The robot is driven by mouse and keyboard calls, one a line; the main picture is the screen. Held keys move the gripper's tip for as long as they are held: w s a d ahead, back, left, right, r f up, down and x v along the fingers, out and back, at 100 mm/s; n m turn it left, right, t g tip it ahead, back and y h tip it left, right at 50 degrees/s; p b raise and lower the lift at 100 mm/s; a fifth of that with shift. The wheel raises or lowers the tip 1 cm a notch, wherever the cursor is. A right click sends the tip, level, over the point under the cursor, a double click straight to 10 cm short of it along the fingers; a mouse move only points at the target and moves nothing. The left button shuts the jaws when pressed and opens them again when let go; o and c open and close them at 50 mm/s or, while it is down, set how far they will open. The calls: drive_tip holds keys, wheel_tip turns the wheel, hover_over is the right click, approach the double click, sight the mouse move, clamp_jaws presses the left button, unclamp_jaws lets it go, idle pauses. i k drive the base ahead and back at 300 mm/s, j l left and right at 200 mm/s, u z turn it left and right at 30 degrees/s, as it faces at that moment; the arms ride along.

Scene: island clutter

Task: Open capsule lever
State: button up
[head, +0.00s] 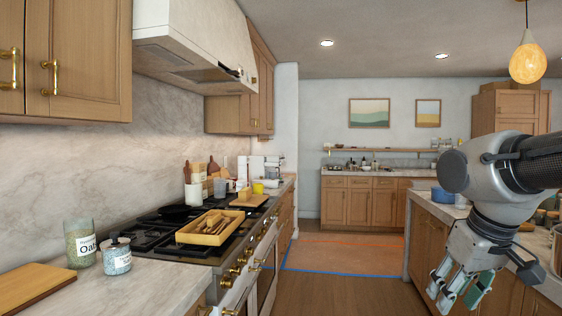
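I cannot make out a capsule lever in the head view. A small white and silver appliance (274,167) stands at the far end of the left counter, beyond the stove. It is too small to tell whether it is a capsule machine or how any lever on it stands. My gripper (461,294) hangs pointing down at the lower right, in front of the right-hand island. Its fingers are spread apart with nothing seen between them. It is far from the appliance.
The stove (170,228) carries a wooden tray (203,240) with utensils. Jars (80,245) and a cutting board (35,285) lie on the near left counter. The island (425,240) bounds the right. The wooden floor (335,290) between is clear.

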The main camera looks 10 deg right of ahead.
sight(269, 158)
drive_tip(key=i+l+z, duration=0.3)
drive_tip(key=i, duration=0.65)
drive_tip(key=i+z, duration=0.25)
drive_tip(key=i, duration=2.9)
